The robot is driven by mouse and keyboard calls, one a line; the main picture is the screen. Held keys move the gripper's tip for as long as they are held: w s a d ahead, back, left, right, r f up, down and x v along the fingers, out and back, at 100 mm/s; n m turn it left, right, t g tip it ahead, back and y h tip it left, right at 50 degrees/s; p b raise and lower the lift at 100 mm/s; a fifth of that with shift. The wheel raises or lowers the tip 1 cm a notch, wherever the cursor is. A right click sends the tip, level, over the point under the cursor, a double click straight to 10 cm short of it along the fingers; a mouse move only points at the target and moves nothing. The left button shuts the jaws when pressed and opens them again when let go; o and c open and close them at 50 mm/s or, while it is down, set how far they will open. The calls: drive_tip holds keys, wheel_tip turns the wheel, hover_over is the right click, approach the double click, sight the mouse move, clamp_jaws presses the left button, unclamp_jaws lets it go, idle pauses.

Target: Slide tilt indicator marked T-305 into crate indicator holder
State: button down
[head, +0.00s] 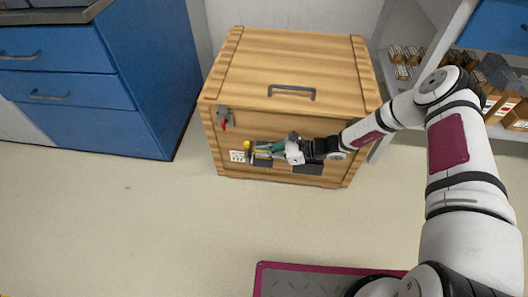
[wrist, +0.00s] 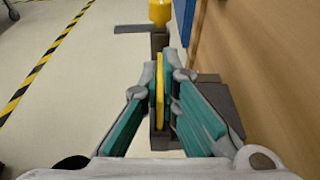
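The wooden crate (head: 290,62) stands ahead with its lid down. My gripper (head: 262,153) is at its front face, pointing left along it. In the wrist view my gripper (wrist: 160,88) has its teal-padded fingers closed on a thin yellow piece, seemingly the tilt indicator (wrist: 159,100), seen edge-on. Its T-305 marking is not readable. A dark grey bracket with a yellow knob (wrist: 160,12) is just beyond the fingertips; the knob also shows in the head view (head: 247,144). Dark grey parts on the crate front (head: 308,169) may belong to the holder. I cannot tell whether the indicator touches it.
Blue drawers (head: 85,80) stand left, and shelves with small boxes (head: 405,58) stand right. The floor before the crate is clear.

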drive_tip(key=c, duration=1.7)
unclamp_jaws()
drive_tip(key=v, duration=1.2)
